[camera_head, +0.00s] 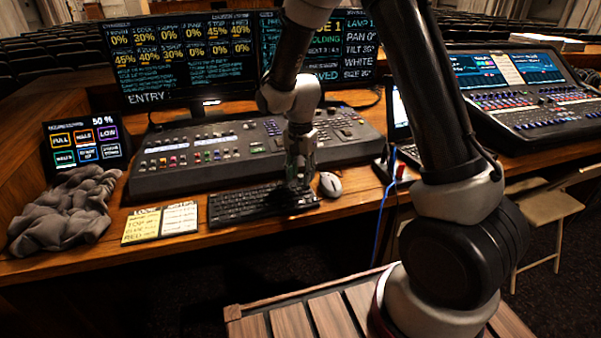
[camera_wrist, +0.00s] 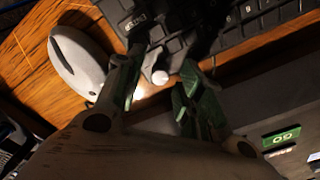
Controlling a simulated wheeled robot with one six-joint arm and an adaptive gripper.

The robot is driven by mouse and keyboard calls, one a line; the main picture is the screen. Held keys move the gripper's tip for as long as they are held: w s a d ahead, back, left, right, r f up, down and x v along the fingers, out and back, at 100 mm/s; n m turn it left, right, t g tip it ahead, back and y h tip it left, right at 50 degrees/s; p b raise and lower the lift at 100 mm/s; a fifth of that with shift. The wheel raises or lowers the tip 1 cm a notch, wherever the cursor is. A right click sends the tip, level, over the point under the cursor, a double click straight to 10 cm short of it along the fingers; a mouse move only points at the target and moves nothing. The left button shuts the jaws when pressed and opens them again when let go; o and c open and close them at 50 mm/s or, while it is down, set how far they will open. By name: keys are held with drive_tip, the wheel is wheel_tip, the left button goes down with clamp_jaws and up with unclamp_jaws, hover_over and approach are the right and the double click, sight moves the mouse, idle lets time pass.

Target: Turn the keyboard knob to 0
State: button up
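A black keyboard (camera_head: 240,203) lies on the wooden desk in front of the long console. It also shows at the top of the wrist view (camera_wrist: 215,30). A small pale round knob (camera_wrist: 160,77) shows at the keyboard's edge in the wrist view; in the head view it is hidden or too small to tell. My gripper (camera_head: 299,180) points down over the keyboard's right end. In the wrist view its two green-grey fingers (camera_wrist: 163,68) are spread, with the knob between them and gaps on both sides. I cannot make out a pointer or a number on the knob.
A white mouse (camera_head: 330,184) lies just right of the keyboard, close to a finger in the wrist view (camera_wrist: 77,60). The grey console (camera_head: 225,155) is behind. Paper notes (camera_head: 160,222) and a crumpled grey cloth (camera_head: 65,208) lie left. A laptop (camera_head: 402,130) stands right.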

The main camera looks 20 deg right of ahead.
clamp_jaws()
drive_tip(key=shift+n, duration=0.4)
drive_tip(key=n, duration=1.7)
idle(0.4)
